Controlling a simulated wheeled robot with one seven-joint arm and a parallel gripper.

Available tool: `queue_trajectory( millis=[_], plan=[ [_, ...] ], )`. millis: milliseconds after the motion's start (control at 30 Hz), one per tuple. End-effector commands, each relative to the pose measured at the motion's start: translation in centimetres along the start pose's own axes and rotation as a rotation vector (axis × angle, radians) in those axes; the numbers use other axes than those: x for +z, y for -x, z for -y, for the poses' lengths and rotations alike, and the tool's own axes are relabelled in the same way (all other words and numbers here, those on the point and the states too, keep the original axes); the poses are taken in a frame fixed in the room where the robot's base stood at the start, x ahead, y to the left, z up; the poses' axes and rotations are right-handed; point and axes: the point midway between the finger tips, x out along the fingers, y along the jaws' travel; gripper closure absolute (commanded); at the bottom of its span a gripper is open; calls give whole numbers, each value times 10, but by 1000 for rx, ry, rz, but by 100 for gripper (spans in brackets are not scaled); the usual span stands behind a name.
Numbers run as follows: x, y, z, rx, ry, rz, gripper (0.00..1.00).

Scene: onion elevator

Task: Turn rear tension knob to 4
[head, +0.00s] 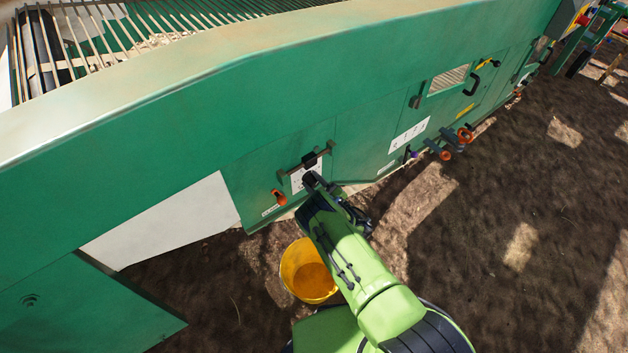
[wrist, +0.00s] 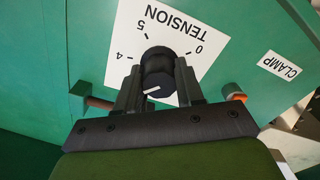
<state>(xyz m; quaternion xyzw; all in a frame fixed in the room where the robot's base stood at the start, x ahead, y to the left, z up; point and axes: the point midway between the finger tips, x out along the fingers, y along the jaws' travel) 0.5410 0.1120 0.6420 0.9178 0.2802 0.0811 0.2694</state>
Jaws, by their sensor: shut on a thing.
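The black tension knob (wrist: 157,60) sits on a white dial plate (wrist: 175,22) marked TENSION, on the green machine side. The plate appears upside down in the wrist view. My gripper (wrist: 158,72) is shut on the knob, one finger on each side. A white pointer line on the knob's face slants toward the lower left of the wrist view. The marks 4, 5 and 0 show around the knob; my fingers hide others, so the exact reading is unclear. In the head view, my gripper (head: 312,180) is at the dial plate (head: 297,183) and covers most of the knob.
A dark T-shaped clamp bar (head: 307,159) is just above the dial. An orange handle (head: 279,197) is to its left. A yellow bucket (head: 309,270) stands on the soil below my arm. More handles and orange knobs (head: 445,154) stick out farther right.

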Motion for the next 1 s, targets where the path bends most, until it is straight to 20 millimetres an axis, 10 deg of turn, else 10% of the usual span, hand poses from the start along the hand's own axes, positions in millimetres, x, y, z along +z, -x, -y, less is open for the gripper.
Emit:
queue_trajectory(
  millis=[1000],
  plan=[
    [-1, 0, -2, -2, -665, -3, 93]
  ],
)
